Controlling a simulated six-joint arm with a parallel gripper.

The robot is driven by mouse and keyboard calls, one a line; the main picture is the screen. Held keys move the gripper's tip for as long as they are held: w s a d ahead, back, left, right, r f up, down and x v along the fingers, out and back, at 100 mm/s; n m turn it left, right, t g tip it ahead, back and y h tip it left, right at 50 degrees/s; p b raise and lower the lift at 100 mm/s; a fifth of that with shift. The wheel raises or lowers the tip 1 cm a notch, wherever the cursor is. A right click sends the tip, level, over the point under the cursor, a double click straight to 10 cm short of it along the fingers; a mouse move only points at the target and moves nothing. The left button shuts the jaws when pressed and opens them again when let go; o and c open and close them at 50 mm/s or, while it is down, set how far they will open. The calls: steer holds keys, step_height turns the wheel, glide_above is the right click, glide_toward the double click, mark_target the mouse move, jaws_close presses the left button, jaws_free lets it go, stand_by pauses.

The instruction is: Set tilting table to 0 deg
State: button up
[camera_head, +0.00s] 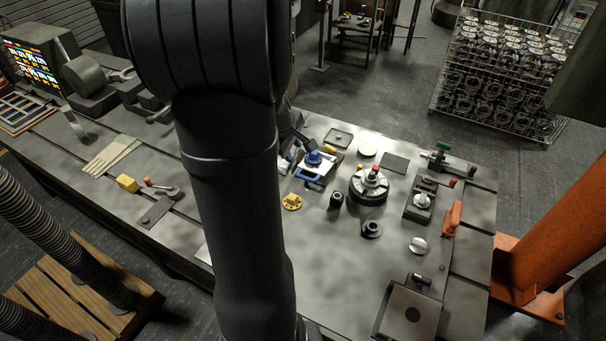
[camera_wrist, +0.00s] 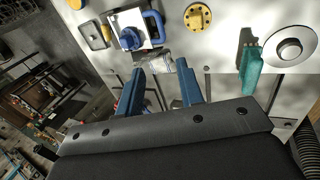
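A pale square plate carrying a blue knob and a blue handle (camera_head: 314,165) stands at the middle of the bench. It also shows at the top of the wrist view (camera_wrist: 133,28). It may be the tilting table, but its angle cannot be read. My gripper (camera_wrist: 160,82) shows two blue fingers, apart and with nothing visibly held. The blue-handled plate lies beyond the fingertips, apart from them. In the head view my arm hides the gripper.
Near the plate are a yellow disc (camera_head: 291,202), a round fixture with red tips (camera_head: 370,184) and a black cylinder (camera_head: 336,200). A toggle clamp with a red tip (camera_head: 165,187) lies left. An orange post (camera_head: 560,220) stands at the right. Some bench surface between parts is bare.

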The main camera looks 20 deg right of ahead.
mark_target(304, 177)
steer(key=x, duration=1.7)
steer(key=shift+w+a+f, duration=0.1)
jaws_close()
steer(key=shift+f, duration=0.1)
